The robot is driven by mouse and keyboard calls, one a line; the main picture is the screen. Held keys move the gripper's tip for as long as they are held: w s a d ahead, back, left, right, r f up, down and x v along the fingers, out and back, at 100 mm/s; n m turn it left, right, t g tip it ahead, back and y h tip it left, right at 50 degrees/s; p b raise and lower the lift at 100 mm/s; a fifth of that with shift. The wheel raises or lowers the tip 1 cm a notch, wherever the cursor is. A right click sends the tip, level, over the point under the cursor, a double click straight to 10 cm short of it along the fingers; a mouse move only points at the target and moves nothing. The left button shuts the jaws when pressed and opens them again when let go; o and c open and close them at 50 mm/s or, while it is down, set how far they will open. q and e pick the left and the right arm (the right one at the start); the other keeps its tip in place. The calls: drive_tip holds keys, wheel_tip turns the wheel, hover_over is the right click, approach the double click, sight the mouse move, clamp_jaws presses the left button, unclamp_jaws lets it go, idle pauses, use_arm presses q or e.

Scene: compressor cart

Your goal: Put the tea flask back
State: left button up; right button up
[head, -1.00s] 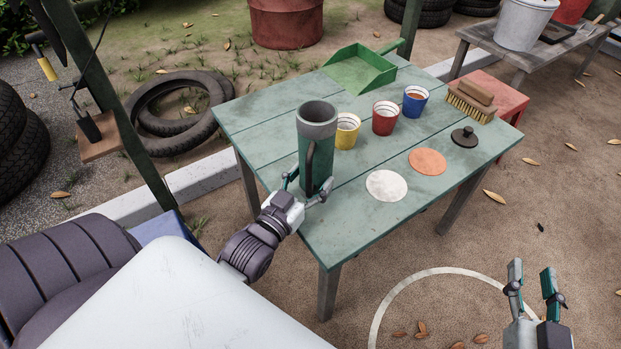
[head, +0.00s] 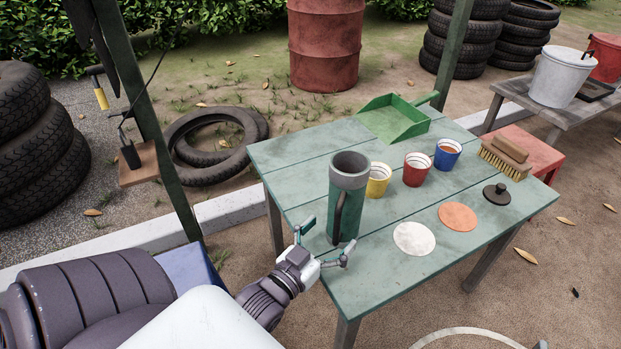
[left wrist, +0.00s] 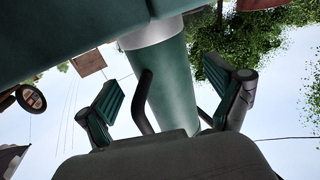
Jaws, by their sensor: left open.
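The tea flask (head: 346,205) is a tall dark green cylinder with a grey top band, an open top and a dark side handle. It stands upright on the green table (head: 300,158), near its left front edge. My left gripper (head: 326,240) is open at the near side of the flask's base, its fingers spread. In the left wrist view the flask (left wrist: 170,85) and its handle appear between the open fingers (left wrist: 168,108); no finger visibly grips it. Only a small tip of my right gripper (head: 541,345) shows at the bottom edge.
Yellow (head: 378,181), red (head: 416,171) and blue (head: 447,155) cups stand right of the flask. White (head: 414,239) and orange (head: 458,217) discs lie in front. A black lid (head: 497,194), brush (head: 504,160) and green dustpan (head: 393,121) lie around the table's far and right sides.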

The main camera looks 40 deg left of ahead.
use_arm(q)
drive_tip(key=s+p, duration=0.1)
drive_tip(key=s, duration=0.8)
drive_tip(key=w+d+g, duration=0.1)
drive_tip(key=w+d, duration=0.1)
drive_tip(key=w+d+g+h, duration=0.1)
drive_tip(key=w+d, duration=0.1)
drive_tip(key=d, duration=0.1)
drive_tip(key=shift+w+f+m, duration=0.1)
drive_tip(key=shift+w+m, duration=0.1)
drive_tip(key=shift+m, duration=0.2)
drive_tip(key=d+g, duration=0.1)
drive_tip(key=w+d+m+g+h, duration=0.1)
drive_tip(key=d, duration=0.1)
drive_tip(key=d+g, duration=0.1)
drive_tip(key=d, duration=0.1)
drive_tip(key=shift+w+d+m+g+h, duration=0.15)
drive_tip(key=shift+d+m+g+h, duration=0.1)
drive_tip(key=shift+m+g+h, duration=0.15)
drive_tip(key=shift+d+g, duration=0.3)
drive_tip(key=shift+d, duration=0.05)
use_arm(e)
wheel_tip(320, 180, down, 5)
drive_tip(key=s+d+g+h, duration=0.1)
drive_tip(key=s+g, duration=0.2)
drive_tip(key=shift+d+f+g, duration=0.15)
drive_tip(key=shift+d+g, duration=0.15)
drive_tip(key=shift+g, duration=0.1)
